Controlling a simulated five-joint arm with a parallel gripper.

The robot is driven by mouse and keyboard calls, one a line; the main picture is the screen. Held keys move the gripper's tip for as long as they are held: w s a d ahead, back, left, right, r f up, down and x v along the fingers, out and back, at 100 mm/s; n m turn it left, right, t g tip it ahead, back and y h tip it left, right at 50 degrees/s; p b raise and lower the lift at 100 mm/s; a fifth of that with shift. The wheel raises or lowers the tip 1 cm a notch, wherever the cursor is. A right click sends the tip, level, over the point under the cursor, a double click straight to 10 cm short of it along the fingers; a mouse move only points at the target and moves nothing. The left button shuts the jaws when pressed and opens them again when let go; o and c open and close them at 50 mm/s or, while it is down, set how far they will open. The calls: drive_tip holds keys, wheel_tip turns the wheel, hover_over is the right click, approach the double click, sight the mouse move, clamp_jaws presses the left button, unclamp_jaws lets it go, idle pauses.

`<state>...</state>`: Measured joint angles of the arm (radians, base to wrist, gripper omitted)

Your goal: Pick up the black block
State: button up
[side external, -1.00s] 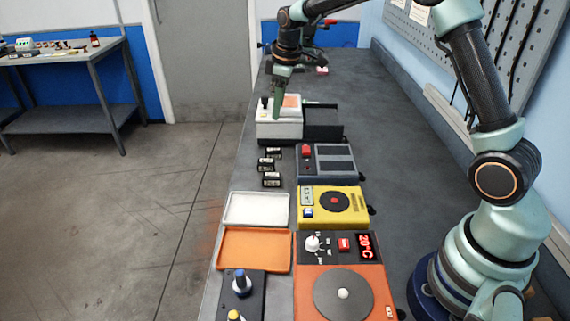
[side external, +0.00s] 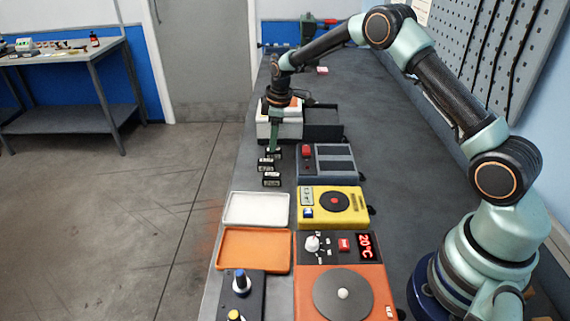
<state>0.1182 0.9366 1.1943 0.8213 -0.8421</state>
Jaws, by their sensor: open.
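Several small black blocks with pale labels stand in a short row on the bench, left of the grey device. The nearest black block (side external: 271,180) and the middle black block (side external: 265,165) are in plain view. The farthest black block (side external: 276,153) is partly hidden by my gripper. My gripper (side external: 273,150) is open and points down at this farthest block, with its green fingers at or just above it. I cannot tell whether the fingers touch it or stand around it.
A white and grey box device (side external: 292,127) stands just behind my gripper. A grey device (side external: 327,162) and a yellow device (side external: 333,205) are to the right. A white tray (side external: 256,222) and an orange tray (side external: 231,268) lie nearer. The bench's left edge is close to the blocks.

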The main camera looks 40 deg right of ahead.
sight(274, 154)
wheel_tip(274, 154, down, 4)
drive_tip(key=shift+w+d+f, duration=0.1)
drive_tip(key=shift+d, duration=0.05)
drive_tip(key=shift+c, duration=0.4)
clamp_jaws()
